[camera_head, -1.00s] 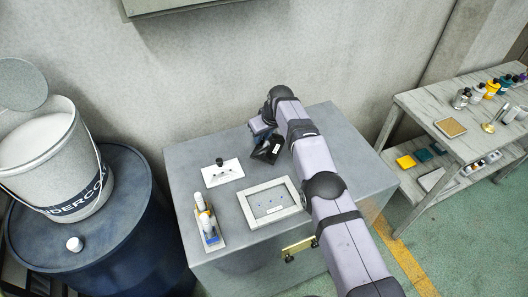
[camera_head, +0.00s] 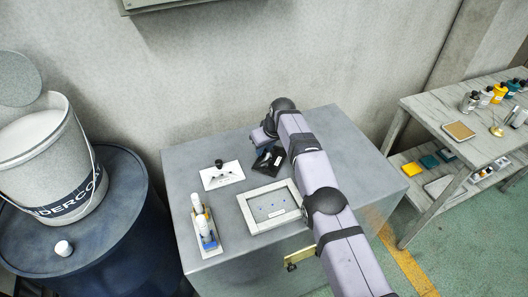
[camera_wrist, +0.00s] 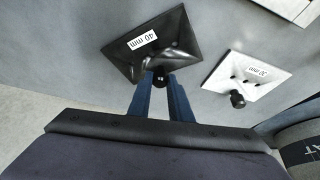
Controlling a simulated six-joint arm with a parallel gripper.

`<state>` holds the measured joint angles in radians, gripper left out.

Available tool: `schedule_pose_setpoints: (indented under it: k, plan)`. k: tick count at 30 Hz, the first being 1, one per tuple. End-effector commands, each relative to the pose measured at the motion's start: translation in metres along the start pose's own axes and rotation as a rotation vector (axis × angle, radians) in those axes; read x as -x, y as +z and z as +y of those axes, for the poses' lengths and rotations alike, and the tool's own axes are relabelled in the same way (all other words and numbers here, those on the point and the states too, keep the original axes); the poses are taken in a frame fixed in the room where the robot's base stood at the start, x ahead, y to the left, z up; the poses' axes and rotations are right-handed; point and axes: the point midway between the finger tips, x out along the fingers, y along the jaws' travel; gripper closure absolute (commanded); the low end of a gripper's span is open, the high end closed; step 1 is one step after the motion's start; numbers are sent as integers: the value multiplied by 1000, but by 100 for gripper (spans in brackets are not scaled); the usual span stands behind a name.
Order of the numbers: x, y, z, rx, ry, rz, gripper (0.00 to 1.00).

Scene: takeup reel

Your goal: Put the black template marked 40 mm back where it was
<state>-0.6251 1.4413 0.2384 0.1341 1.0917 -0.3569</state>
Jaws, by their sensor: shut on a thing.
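The black template (camera_wrist: 150,45) has a white label reading 40 mm and a small knob. In the wrist view my gripper (camera_wrist: 163,80) is closed on that knob, with its blue fingers on either side. In the head view the black template (camera_head: 269,158) is at the back of the grey cabinet top, partly hidden by my arm, with my gripper (camera_head: 262,142) at its far side. I cannot tell whether it touches the surface. A white template (camera_head: 222,175) with a black knob lies to its left; it also shows in the wrist view (camera_wrist: 240,72).
A pale framed panel (camera_head: 243,208) with small blue marks lies in front. The cabinet top (camera_head: 345,160) is clear right of my arm. A bucket (camera_head: 50,165) stands on a blue drum; a bench (camera_head: 450,130) is at right.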

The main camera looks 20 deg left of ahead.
Motion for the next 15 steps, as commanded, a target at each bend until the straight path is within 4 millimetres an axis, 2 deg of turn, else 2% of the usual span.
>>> schedule_pose_setpoints:
  k: [11, 12, 13, 15]
  plan:
    - [-2, 1, 0, 0, 0, 1, 100]
    - [-1, 0, 0, 0, 0, 1, 72]
    - [-1, 0, 0, 0, 0, 1, 65]
    - [-1, 0, 0, 0, 0, 1, 63]
